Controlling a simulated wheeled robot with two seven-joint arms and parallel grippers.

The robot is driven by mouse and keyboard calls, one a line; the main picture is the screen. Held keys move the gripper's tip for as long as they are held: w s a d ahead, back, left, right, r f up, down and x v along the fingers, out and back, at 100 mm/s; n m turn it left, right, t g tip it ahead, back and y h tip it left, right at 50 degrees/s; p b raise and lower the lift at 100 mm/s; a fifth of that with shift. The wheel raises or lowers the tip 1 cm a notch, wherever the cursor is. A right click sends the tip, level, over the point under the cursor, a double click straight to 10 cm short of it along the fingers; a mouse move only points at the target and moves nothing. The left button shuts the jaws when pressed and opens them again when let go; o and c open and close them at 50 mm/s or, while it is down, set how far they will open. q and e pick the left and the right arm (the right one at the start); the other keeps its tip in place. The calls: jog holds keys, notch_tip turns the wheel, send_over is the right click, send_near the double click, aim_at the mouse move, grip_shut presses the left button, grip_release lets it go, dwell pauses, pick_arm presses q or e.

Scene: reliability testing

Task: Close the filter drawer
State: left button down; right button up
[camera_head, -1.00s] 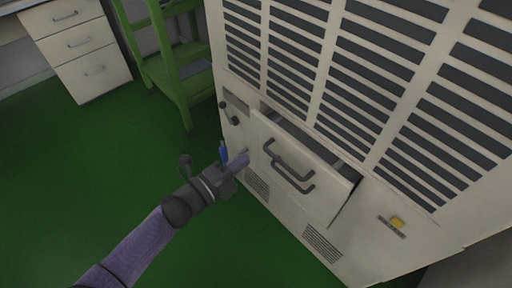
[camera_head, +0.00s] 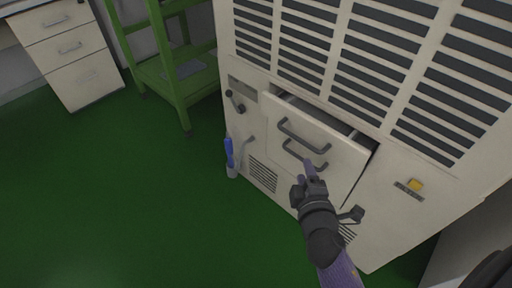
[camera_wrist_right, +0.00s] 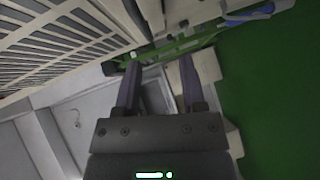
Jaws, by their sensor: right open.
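The filter drawer (camera_head: 338,146) is a pale panel in the front of a cream machine (camera_head: 465,185). It stands partly out, with a dark gap along its top edge. A dark handle (camera_head: 296,137) is on its front, with a second dark bar below it. My right gripper (camera_head: 307,166) is in front of the lower part of the drawer front, near the lower bar. I cannot tell whether it touches. In the right wrist view the two fingers (camera_wrist_right: 163,88) are apart, with nothing clearly held between them. My left gripper is not in view.
A blue-topped item (camera_head: 229,152) is at the machine's left edge. The green floor (camera_head: 120,200) is clear.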

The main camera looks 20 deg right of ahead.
aim_at(298, 137)
jog(key=shift+h, duration=0.3)
jog(key=b+x, duration=0.1)
jog(key=x, duration=0.2)
jog(key=r+x, duration=0.1)
jog(key=x, duration=0.2)
jog(key=b+x, duration=0.1)
jog(key=x, duration=0.2)
jog(key=shift+w+r+b, duration=0.3)
jog(key=shift+w, duration=0.1)
jog(key=shift+w+d, duration=0.15)
jog(key=shift+w, duration=0.15)
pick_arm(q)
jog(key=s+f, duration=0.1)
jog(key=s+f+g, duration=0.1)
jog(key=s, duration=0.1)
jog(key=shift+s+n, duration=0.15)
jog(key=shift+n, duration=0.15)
pick_arm(e)
jog(key=shift+r, duration=0.1)
jog(key=shift+t, duration=0.3)
grip_shut()
